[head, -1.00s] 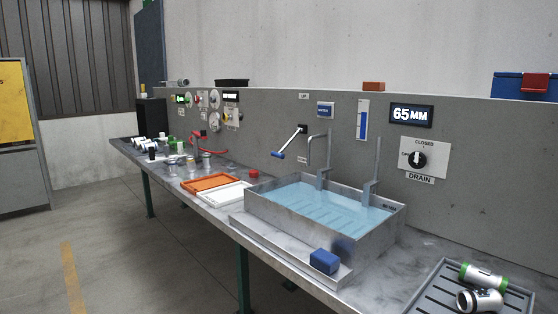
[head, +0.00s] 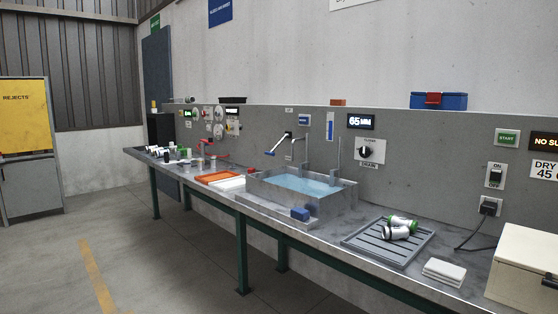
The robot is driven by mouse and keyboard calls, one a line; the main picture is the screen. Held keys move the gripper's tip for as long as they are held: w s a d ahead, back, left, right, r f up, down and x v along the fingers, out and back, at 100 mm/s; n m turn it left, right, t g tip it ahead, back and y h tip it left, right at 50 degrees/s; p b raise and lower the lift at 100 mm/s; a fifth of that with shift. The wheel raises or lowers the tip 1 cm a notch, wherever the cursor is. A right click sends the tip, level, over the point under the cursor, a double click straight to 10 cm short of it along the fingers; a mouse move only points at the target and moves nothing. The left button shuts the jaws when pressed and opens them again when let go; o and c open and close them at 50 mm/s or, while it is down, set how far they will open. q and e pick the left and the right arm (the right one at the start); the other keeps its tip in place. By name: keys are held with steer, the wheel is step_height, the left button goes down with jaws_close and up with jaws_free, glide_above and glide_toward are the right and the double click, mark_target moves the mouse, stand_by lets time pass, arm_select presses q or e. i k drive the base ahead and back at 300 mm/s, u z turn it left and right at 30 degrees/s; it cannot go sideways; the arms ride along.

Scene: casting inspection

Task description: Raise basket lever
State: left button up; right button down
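The basket lever (head: 278,144) is on the grey back panel, behind the left part of the water tank. It has a black pivot at its upper right and a blue handle at its lower left, so it slants downward. The metal tank (head: 340,205) holds blue water, and upright metal rods stand at its back. What lies under the water is not clear. Neither of my grippers is in the head view.
A blue block (head: 300,214) sits on the tank's front ledge. A slatted tray (head: 362,246) with green-and-white castings, a folded white cloth (head: 444,271) and a cream box (head: 525,268) stand to the right. Orange and white trays lie left. The floor in front is clear.

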mark_target(270, 153)
steer(key=u, duration=0.5)
steer(key=i, duration=0.7)
steer(key=u, duration=0.85)
steer(key=i, duration=1.45)
steer(key=z, duration=1)
steer(key=i, duration=0.9)
steer(key=z, duration=0.85)
